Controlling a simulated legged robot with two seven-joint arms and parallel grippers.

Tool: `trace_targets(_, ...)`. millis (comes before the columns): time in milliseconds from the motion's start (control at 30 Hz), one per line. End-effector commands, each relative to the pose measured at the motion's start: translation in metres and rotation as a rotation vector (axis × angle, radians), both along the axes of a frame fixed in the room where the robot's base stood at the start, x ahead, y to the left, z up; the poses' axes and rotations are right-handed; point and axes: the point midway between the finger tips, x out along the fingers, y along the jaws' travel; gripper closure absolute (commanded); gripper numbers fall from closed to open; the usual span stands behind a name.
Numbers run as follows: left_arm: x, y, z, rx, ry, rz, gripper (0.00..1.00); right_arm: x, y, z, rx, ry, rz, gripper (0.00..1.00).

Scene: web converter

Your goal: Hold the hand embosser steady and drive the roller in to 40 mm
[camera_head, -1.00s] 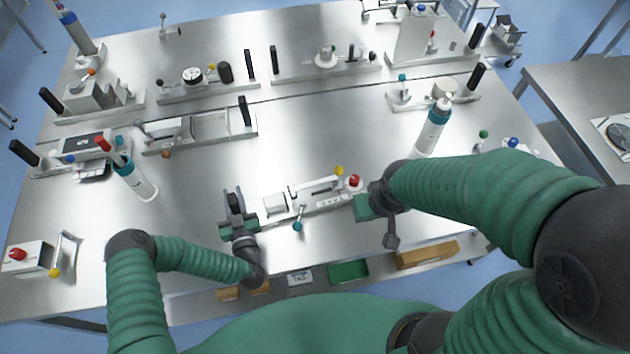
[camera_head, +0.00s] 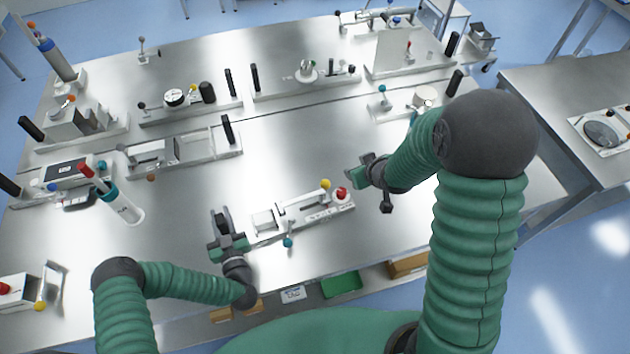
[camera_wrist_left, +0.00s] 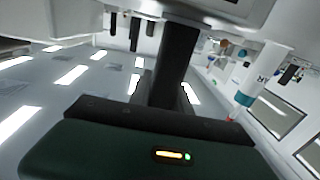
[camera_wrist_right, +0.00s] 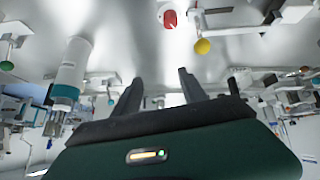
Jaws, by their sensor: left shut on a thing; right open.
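The hand embosser (camera_head: 300,212) is taken to be the low pale device at the table's front middle, with a white block at left, a lever with a yellow knob (camera_head: 325,184), and a red knob (camera_head: 341,194) at right. I cannot make out the roller or read its scale. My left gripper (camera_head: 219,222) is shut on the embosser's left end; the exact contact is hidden. My right gripper (camera_head: 356,175) is open and empty, beyond and right of the red knob, apart from it. The right wrist view shows its spread fingers (camera_wrist_right: 158,88) and the red knob (camera_wrist_right: 168,17).
Several fixtures line the back, including a railed one (camera_head: 185,152). A green tray (camera_head: 342,284) lies below the front edge. The steel between the embosser and the back row is clear.

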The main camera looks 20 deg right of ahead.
Motion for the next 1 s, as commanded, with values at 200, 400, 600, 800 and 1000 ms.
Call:
trace_targets(200, -0.005, 0.000, -0.013, 0.004, 0.033, -0.004, 1.00, 0.054, -0.012, -0.060, 0.115, -0.302, 0.222, 0.50)
trace_targets(400, -0.005, 0.000, -0.013, 0.004, 0.033, -0.004, 1.00, 0.023, 0.010, -0.098, 0.387, -0.549, 0.406, 0.50)
trace_targets(600, -0.005, -0.001, -0.013, 0.004, 0.033, -0.005, 1.00, -0.022, 0.023, -0.103, 0.605, -0.689, 0.479, 0.50)
trace_targets(800, -0.005, -0.001, -0.013, 0.004, 0.033, -0.005, 1.00, -0.017, 0.036, -0.101, 0.645, -0.714, 0.492, 0.50)
trace_targets(1000, -0.005, -0.001, -0.013, 0.004, 0.033, -0.005, 1.00, 0.020, 0.067, -0.101, 0.643, -0.713, 0.492, 0.50)
